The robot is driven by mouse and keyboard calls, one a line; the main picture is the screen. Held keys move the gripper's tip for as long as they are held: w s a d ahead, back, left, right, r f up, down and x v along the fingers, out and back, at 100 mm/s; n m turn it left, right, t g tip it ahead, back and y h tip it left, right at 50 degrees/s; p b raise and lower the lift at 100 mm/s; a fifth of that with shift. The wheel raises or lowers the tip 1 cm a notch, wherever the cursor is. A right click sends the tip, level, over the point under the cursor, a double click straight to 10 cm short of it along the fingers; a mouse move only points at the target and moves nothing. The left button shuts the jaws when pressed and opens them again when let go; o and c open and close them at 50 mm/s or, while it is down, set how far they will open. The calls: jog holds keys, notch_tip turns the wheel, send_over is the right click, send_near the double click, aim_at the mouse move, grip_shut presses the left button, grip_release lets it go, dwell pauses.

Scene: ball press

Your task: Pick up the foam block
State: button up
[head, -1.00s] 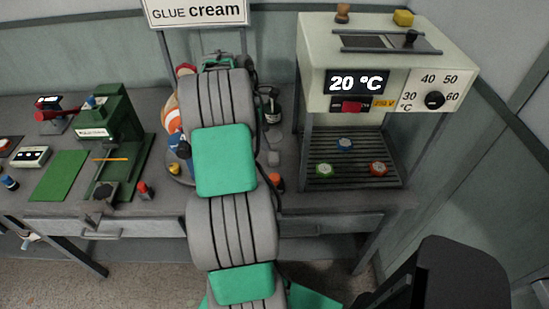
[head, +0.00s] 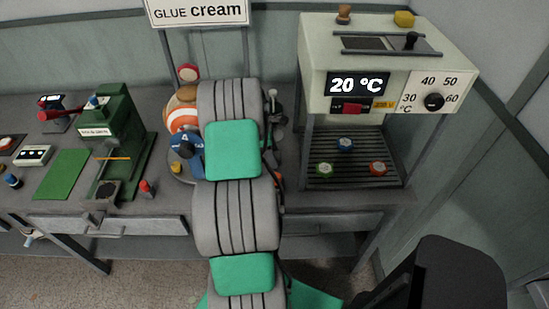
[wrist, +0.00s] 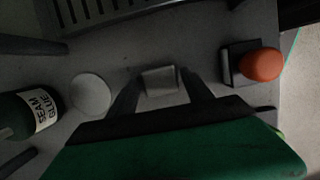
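A small pale grey block (wrist: 160,81), which looks like the foam block, lies on the grey bench top in the wrist view. My gripper (wrist: 161,77) has its two dark fingers spread on either side of it. The block sits between the fingertips, and I see no clear grip on it. In the head view my own arm hides both the block and the gripper.
In the wrist view, a seam glue bottle (wrist: 32,112) and a pale disc (wrist: 91,94) are left of the block. An orange knob on a dark base (wrist: 262,65) is to its right. The heater machine (head: 380,75) stands behind right; the green press (head: 110,130) is at left.

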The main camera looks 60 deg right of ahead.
jog(key=c, duration=1.1)
jog(key=shift+r, duration=0.2)
